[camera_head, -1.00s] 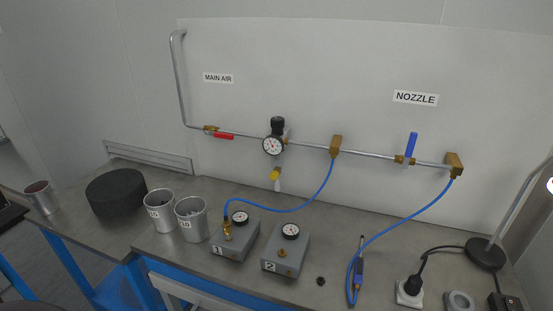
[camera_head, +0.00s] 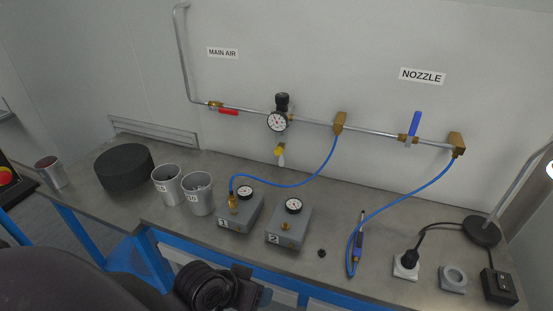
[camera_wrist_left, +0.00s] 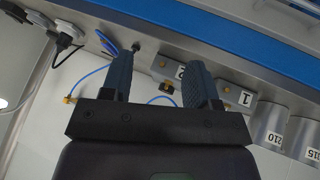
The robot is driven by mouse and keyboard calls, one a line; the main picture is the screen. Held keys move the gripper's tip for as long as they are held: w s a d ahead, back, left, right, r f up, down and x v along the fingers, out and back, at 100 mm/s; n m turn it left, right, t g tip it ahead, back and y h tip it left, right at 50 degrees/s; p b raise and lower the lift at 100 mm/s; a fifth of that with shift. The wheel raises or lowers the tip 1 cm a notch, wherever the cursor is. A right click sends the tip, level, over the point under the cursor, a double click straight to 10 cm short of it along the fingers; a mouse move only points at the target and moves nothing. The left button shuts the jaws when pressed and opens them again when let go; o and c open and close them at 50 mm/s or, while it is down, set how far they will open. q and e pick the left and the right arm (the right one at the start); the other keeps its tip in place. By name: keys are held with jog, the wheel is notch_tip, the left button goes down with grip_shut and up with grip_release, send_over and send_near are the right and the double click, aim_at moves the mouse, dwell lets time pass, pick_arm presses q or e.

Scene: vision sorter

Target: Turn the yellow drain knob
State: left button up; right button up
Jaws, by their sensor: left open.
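The yellow drain knob (camera_head: 279,150) hangs under the round gauge and black-capped regulator (camera_head: 279,116) on the wall pipe in the head view. Its lower end is pale. My left arm shows at the bottom of the head view, in front of the bench and well below the knob. In the left wrist view my left gripper (camera_wrist_left: 160,65) is open with nothing between its two dark fingers. I cannot make out the knob in that view. My right gripper is in neither view.
Grey gauge boxes 1 (camera_head: 238,212) and 2 (camera_head: 288,224) stand on the bench (camera_head: 330,215) below the knob. A blue hose (camera_head: 300,184) curves from box 1 up to the pipe. Metal cups (camera_head: 198,194) stand left of the boxes. A red-handled valve (camera_head: 228,111) is left of the regulator.

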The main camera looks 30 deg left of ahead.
aim_at(277, 153)
pick_arm(q)
jog(key=w+r+n+t+h, duration=0.35)
jog(key=w+n, duration=0.25)
jog(key=w, duration=0.2)
jog(key=w+r+n+t+h, duration=0.2)
jog(key=w+r+n+t, duration=0.15)
jog(key=w+n, duration=0.35)
jog(key=w+a+f+n+t+y, duration=0.1)
jog(key=w+a+n+t+y, duration=0.1)
jog(key=w+a+n+y, duration=0.65)
jog(key=w+a+n+t+y, duration=0.2)
jog(key=w+a+n+y, duration=0.25)
jog(key=a+n, duration=0.7)
jog(key=w+n, duration=0.1)
jog(key=w, duration=0.4)
jog(key=w+n+h+b, duration=0.1)
jog(key=w, duration=0.4)
jog(key=shift+w+d+f, duration=0.15)
jog(key=shift+w+f, duration=0.05)
jog(key=c, duration=0.9)
jog(key=shift+c, duration=0.2)
